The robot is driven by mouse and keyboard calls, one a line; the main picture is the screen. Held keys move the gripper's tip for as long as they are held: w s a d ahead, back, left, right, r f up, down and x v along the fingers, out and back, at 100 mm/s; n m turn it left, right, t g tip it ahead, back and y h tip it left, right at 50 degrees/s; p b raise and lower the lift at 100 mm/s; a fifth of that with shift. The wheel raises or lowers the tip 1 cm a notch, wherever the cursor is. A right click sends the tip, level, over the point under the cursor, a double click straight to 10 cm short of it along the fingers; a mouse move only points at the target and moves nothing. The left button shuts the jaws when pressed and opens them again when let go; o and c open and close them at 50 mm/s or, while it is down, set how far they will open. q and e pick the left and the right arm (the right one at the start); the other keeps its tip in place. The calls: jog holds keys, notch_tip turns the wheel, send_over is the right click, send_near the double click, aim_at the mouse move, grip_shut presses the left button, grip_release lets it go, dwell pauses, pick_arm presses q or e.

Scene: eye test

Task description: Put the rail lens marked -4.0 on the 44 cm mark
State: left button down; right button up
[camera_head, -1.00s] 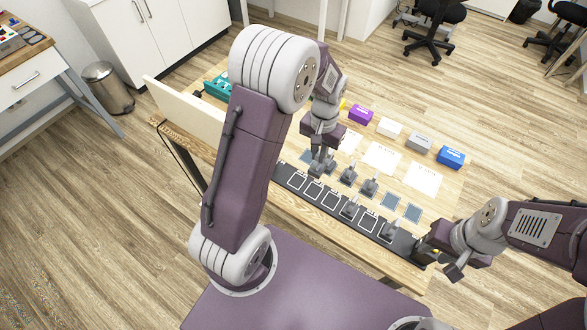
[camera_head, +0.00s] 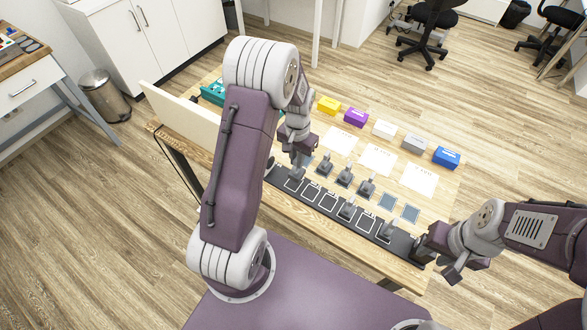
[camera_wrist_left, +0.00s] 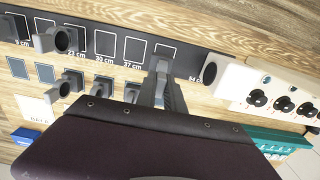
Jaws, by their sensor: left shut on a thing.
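My left gripper (camera_head: 297,168) is shut on a grey rail lens, which shows between the fingers in the left wrist view (camera_wrist_left: 163,68). The lens is upright at the outlined square after the 37 cm one on the black rail (camera_head: 338,210); whether it touches the rail I cannot tell. Its marking is not readable, and the label of its square is hidden. Two rail lenses stand on the rail, one at 23 cm (camera_wrist_left: 62,40) and one at 9 cm (camera_wrist_left: 17,28). My right gripper (camera_head: 440,255) is by the rail's right end; its finger opening is unclear.
Three grey lenses (camera_head: 345,175) stand in a row behind the rail, close to my left gripper. Empty blue-grey pads (camera_head: 388,202) lie right of them. Paper sheets (camera_head: 378,160) and coloured boxes (camera_head: 446,157) lie farther back. A white panel (camera_head: 182,115) stands at the table's left edge.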

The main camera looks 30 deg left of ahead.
aim_at(294, 169)
pick_arm(q)
jog(key=shift+s+a+f, duration=0.3)
jog(key=shift+a+f, duration=0.15)
notch_tip(294, 169, down, 3)
jog(key=shift+s+d+f, duration=0.1)
jog(key=shift+f, duration=0.35)
jog(key=shift+f, duration=0.2)
jog(key=c, duration=1.5)
grip_release()
jog(key=shift+o, duration=0.2)
notch_tip(294, 169, up, 12)
jog(key=r, duration=0.1)
jog(key=s+d+n+t, duration=0.1)
jog(key=s+d, duration=0.6)
jog(key=s, duration=0.5)
jog(key=shift+s+d, duration=0.25)
